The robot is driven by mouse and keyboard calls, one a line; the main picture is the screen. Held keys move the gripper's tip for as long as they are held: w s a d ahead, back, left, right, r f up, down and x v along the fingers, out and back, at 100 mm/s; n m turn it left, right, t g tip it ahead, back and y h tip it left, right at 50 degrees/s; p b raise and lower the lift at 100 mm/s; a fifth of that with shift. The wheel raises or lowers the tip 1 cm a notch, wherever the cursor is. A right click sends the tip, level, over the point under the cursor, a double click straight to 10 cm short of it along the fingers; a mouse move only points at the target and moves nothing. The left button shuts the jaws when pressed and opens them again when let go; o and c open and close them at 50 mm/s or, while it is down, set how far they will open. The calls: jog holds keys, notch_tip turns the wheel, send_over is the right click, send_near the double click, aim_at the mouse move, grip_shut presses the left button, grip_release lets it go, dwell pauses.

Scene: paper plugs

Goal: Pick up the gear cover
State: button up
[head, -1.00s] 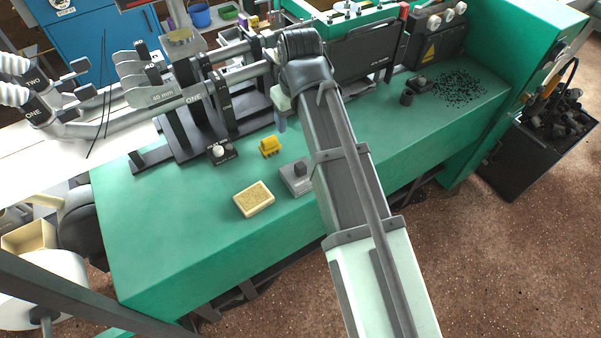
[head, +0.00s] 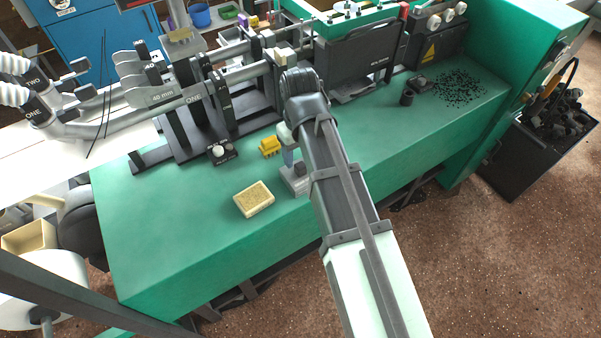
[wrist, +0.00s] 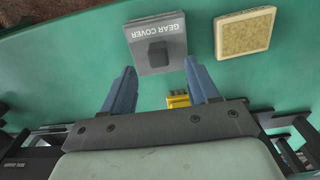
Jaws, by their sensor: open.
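The gear cover (wrist: 157,52) appears as a dark block on a grey piece lettered "GEAR COVER" in the wrist view. In the head view the grey piece (head: 298,186) sits on the green bench near its front edge, partly hidden by my gripper. My gripper (wrist: 158,78) is open, with two blue fingers apart and nothing between them. Its fingertips point toward the grey piece in the wrist view. In the head view a blue finger (head: 288,157) is just above and behind the gear cover. I cannot tell if they touch.
A yellow toothed block (head: 269,146) is left of my gripper. A cream tray with a tan speckled top (head: 254,199) lies in front of it. A black piece with white knobs (head: 222,152) and machine bars stand behind. The bench's left front (head: 170,235) is clear.

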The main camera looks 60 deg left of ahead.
aim_at(300, 165)
jog(key=shift+w+f, duration=0.15)
jog(key=shift+f, duration=2.7)
grip_shut()
jog(key=shift+r, duration=0.15)
